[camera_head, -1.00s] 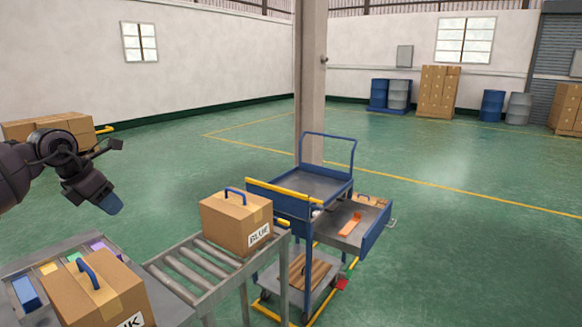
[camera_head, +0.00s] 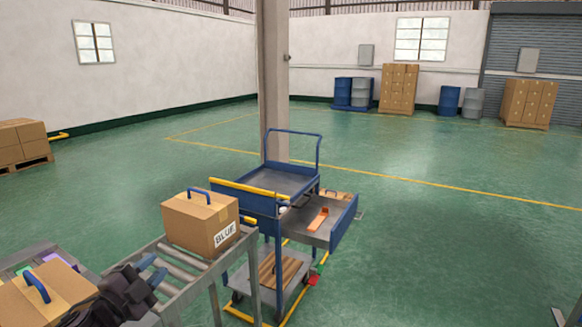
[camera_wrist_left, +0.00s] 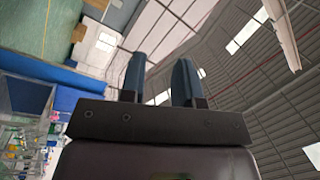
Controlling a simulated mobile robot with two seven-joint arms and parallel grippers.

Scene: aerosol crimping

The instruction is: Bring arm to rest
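My left gripper (camera_head: 153,268) is at the lower left of the head view, beside the box with the blue handle (camera_head: 48,290) and in front of the roller conveyor (camera_head: 182,262). Its two blue fingers stand apart with nothing between them. In the left wrist view the fingers (camera_wrist_left: 158,76) also show a clear gap, with the roof behind them. My right gripper is not in view.
A cardboard box marked BLUE (camera_head: 202,224) stands on the conveyor. A blue cart (camera_head: 290,182) with an open drawer (camera_head: 343,220) holding an orange item (camera_head: 318,220) stands to its right. A pillar (camera_head: 272,90) rises behind.

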